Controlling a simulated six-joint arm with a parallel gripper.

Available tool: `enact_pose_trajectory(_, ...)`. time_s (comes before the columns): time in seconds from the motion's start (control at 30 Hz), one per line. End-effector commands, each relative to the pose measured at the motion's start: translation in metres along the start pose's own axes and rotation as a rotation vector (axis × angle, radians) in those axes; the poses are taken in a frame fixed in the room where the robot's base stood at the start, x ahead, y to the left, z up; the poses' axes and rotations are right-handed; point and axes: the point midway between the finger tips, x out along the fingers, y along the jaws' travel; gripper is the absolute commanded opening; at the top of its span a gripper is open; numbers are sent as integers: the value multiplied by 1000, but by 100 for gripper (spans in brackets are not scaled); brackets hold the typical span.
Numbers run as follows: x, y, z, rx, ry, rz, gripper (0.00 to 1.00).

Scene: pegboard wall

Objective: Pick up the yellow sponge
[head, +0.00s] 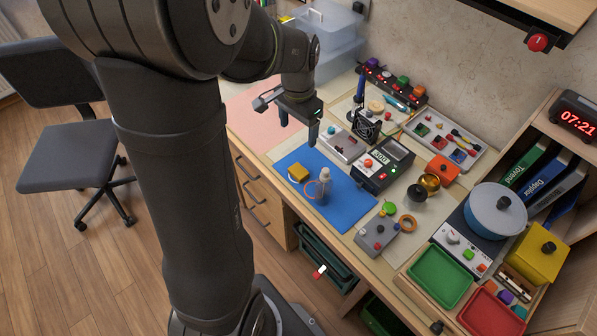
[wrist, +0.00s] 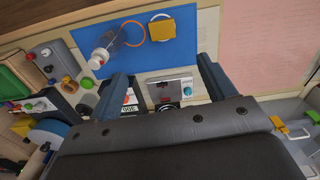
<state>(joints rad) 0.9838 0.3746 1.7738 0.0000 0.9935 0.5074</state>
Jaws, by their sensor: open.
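The yellow sponge (head: 298,172) is a small block lying on the left part of the blue mat (head: 346,208). In the wrist view the sponge (wrist: 161,34) is at the top middle, on the same mat (wrist: 150,60). My gripper (head: 298,125) is open and empty, above the desk behind the mat. In the wrist view its two dark fingers (wrist: 161,74) are spread wide, with the sponge beyond their tips. Nothing is between the fingers but the view of the mat edge and desk devices below.
A clear bottle (head: 323,190) and an orange ring (head: 312,187) are on the mat just right of the sponge. A grey box (head: 342,146) and a black meter (head: 384,165) stand behind the mat. The pink sheet (head: 256,121) at left is clear.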

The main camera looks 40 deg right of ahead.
Motion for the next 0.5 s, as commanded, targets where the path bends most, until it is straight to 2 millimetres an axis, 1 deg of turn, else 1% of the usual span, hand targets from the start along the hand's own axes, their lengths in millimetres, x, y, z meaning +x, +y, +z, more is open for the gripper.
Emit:
enact_pose_trajectory(0.13,5,1,1,74,-2,1,76)
enact_pose_trajectory(0.23,16,1,1,84,-2,1,76)
enact_pose_trajectory(0.5,72,1,1,81,-4,3,76)
